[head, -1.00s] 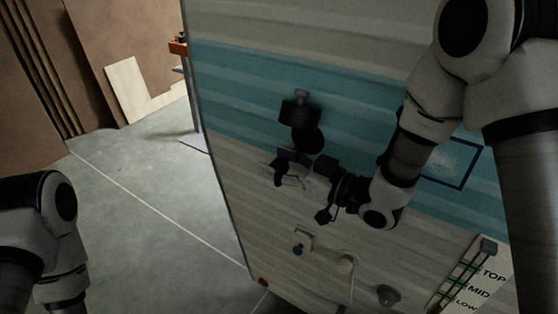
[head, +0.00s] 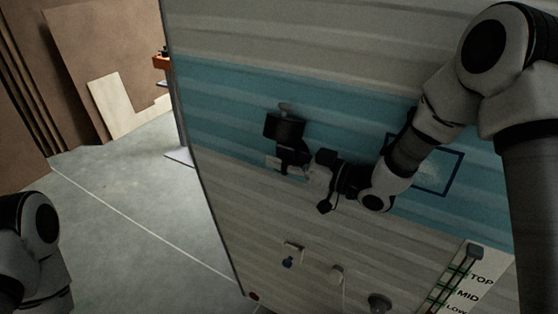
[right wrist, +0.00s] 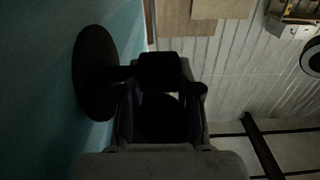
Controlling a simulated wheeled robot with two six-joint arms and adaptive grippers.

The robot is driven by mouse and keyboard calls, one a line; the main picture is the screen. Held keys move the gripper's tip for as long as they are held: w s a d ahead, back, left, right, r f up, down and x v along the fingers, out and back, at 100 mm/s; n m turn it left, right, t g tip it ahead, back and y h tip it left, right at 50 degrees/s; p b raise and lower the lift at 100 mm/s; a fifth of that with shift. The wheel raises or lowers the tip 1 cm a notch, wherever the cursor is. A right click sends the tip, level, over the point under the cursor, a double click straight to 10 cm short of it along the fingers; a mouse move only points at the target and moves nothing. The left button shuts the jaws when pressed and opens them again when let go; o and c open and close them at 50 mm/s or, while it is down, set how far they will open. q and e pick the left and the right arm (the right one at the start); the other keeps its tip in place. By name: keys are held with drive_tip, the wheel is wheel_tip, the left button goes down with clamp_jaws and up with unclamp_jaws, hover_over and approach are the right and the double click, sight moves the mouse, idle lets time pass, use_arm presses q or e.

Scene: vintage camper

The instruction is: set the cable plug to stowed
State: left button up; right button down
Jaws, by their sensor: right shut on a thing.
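My right gripper (head: 290,160) is at the camper wall, just below a black box-shaped fixture (head: 283,127) on the blue band. In the right wrist view the right gripper (right wrist: 160,98) is shut on a dark fitting (right wrist: 160,72), joined by a short stem to a round black disc (right wrist: 94,75) against the wall. Deep shadow hides its details. Lower on the wall, a small blue-ended piece (head: 288,262) sits at a white bracket. Beside it is a white round fitting (head: 337,271) with a white cable hanging down. I cannot tell which part is the cable plug. My left gripper is out of view.
A dark knob (head: 379,302) and a slider panel marked TOP, MID, LOW (head: 465,285) are lower right on the wall. A dark blue frame (head: 440,188) lies behind my right arm. Open concrete floor (head: 120,200) is left of the wall.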

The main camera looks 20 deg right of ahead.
drive_tip(key=c, duration=1)
unclamp_jaws()
drive_tip(key=shift+r, duration=0.15)
drive_tip(key=shift+o, duration=1.1)
drive_tip(key=shift+s+a, duration=0.1)
drive_tip(key=shift+s+d, duration=0.1)
drive_tip(key=shift+d, duration=0.1)
drive_tip(key=v, duration=1.1)
drive_tip(key=shift+s+d, duration=0.15)
drive_tip(key=shift+s, duration=0.1)
drive_tip(key=shift+c, duration=0.3)
